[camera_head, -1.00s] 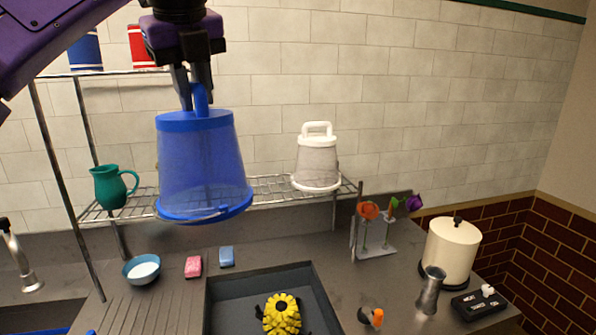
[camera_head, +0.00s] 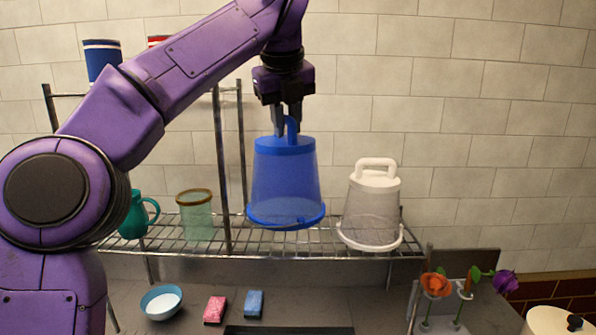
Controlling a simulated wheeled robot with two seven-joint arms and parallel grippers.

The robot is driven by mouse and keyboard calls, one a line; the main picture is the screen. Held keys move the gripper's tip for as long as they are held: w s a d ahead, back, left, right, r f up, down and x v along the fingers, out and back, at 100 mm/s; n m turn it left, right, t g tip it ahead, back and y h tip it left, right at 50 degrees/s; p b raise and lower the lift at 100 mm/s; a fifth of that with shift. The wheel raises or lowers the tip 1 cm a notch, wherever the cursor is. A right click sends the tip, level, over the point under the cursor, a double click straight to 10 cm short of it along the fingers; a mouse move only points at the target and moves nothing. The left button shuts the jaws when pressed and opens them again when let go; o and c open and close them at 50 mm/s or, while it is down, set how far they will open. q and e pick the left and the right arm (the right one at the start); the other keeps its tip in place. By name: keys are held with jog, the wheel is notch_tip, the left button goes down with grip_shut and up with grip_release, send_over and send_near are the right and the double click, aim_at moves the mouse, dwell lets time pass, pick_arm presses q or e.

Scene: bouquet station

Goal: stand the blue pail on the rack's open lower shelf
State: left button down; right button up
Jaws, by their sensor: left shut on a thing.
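The blue pail (camera_head: 286,182) hangs upright from my left gripper (camera_head: 288,127), which is shut on its top handle. In the head view the pail's base overlaps the wire lower shelf (camera_head: 300,242) of the rack, between a greenish glass and a white pail. I cannot tell whether the base touches the shelf or is just above it. My right gripper is not in view.
On the lower shelf a white pail (camera_head: 371,207) stands close to the right, and a greenish glass (camera_head: 195,215) and teal jug (camera_head: 138,217) stand to the left. A rack post (camera_head: 221,170) rises left of the blue pail. A bowl (camera_head: 161,302) and sponges (camera_head: 215,309) lie below.

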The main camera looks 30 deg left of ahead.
pick_arm(q)
jog(key=w, duration=0.1)
jog(key=w+a+f, duration=0.1)
jog(key=w, duration=0.1)
jog(key=shift+w+a+f+p, duration=0.2)
jog(key=shift+a+p, duration=0.1)
jog(key=shift+p, duration=0.05)
jog(key=w+f, duration=0.1)
jog(key=w+a+f, duration=0.1)
jog(key=f, duration=0.1)
jog(key=w+a+f, duration=0.1)
jog(key=shift+w+f, duration=0.3)
jog(key=shift+f, duration=0.1)
jog(key=shift+s+a+f, duration=0.1)
jog(key=shift+f, duration=0.05)
jog(key=f, duration=0.4)
jog(key=shift+w+a+f, duration=0.2)
jog(key=shift+w, duration=0.15)
jog(key=c, duration=1)
grip_release()
jog(key=shift+w+f, duration=0.1)
jog(key=shift+o, duration=0.2)
jog(key=v, duration=1.2)
jog(key=shift+r+p, duration=0.25)
jog(key=shift+p, duration=0.1)
